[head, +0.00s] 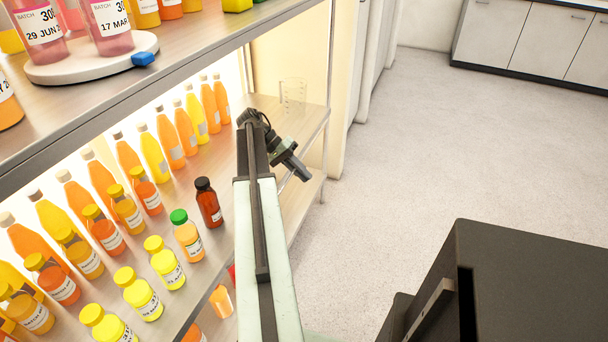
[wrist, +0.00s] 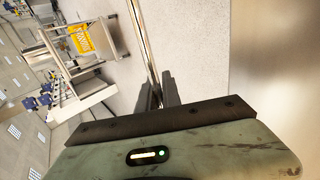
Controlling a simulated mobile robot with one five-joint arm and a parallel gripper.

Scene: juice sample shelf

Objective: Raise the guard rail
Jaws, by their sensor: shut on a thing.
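The guard rail is a thin metal bar (head: 316,135) along the front of the lit bottle shelf, at its far end. In the wrist view the rail (wrist: 144,40) runs from the top edge down between my fingers. My gripper (head: 301,174) is at the shelf's front edge, and its dark fingers show in the wrist view (wrist: 157,95). It is shut on the rail. My arm hides the middle stretch of the rail in the head view.
Several orange and yellow bottles (head: 166,262) stand on the shelf, with a dark brown bottle (head: 208,202) near my arm. A clear beaker (head: 292,97) stands at the far end. The upper shelf (head: 190,45) overhangs at left. Floor at right (head: 440,150) is clear.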

